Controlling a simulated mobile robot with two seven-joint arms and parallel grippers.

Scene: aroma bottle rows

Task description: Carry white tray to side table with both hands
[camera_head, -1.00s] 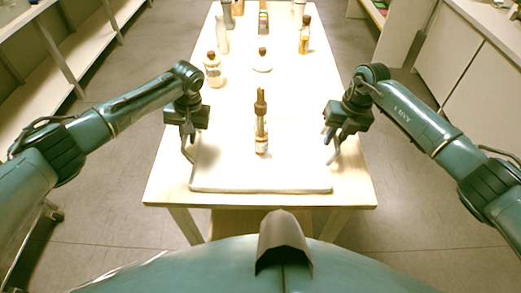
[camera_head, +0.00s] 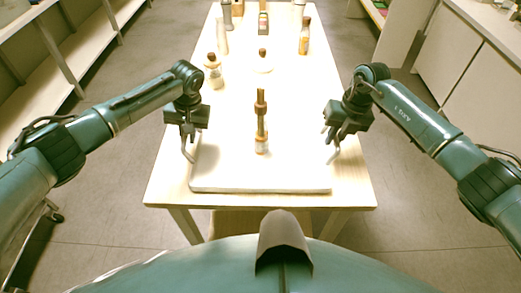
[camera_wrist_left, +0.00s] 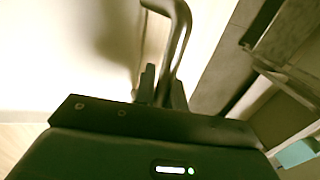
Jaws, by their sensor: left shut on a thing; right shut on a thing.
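The white tray (camera_head: 225,178) lies at the near end of the pale table, with a small brown-topped bottle (camera_head: 261,135) standing upright on it. My left gripper (camera_head: 188,152) is shut on the tray's left side. My right gripper (camera_head: 333,152) is shut on the tray's right side. The tray's far edge is washed out by glare. A side table cannot be made out for certain.
On the table (camera_head: 355,190) behind the tray stand several bottles, among them a brown-capped one (camera_head: 213,72) at left and an amber one (camera_head: 304,38) at right. Shelving (camera_head: 75,60) runs along the left, a cabinet (camera_head: 470,75) at right. Floor is open on both sides.

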